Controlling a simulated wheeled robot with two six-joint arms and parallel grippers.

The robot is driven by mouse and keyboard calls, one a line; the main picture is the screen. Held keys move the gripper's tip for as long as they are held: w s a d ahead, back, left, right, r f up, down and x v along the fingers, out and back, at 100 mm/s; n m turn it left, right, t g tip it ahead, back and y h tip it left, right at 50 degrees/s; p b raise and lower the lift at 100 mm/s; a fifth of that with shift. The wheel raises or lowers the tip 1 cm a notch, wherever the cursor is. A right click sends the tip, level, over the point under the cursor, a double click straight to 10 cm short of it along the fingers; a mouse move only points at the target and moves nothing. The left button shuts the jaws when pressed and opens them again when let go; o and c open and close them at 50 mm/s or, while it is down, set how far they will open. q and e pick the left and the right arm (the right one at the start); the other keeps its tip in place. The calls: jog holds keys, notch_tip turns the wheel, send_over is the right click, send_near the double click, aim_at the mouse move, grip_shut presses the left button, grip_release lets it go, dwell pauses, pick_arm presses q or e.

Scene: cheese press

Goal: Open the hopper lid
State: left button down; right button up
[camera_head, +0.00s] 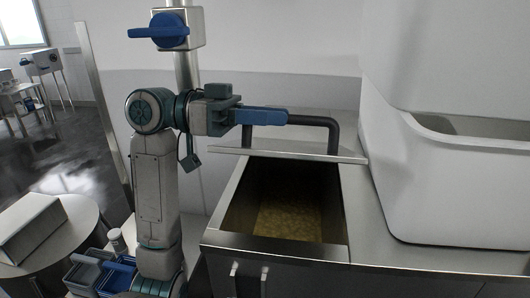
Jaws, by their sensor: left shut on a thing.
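The hopper (228,205) is a steel-sided bin in the middle, open at the top, with yellowish-brown material (290,217) inside. The hopper lid (288,154) is a steel panel at the bin's far side, clear of most of the opening. Its black bar handle (333,132) stands up from it. My left gripper (283,117) is shut on the left part of that handle, with its blue fingers hiding some of the bar. The lid's exact tilt is hard to tell. My right gripper is out of view.
A large white tub (450,190) stands close on the right, on the steel top. A round table (75,228) with a steel box (30,225) is at lower left, near blue crates (117,280). A blue-handled switch box (178,28) is above my arm.

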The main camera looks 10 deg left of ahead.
pick_arm(q)
jog(key=shift+w+r, duration=0.55)
jog(key=shift+r, duration=0.25)
jog(key=c, duration=1.5)
grip_release()
jog(key=shift+w, duration=0.1)
jog(key=shift+o, duration=0.5)
jog(key=shift+w, duration=0.15)
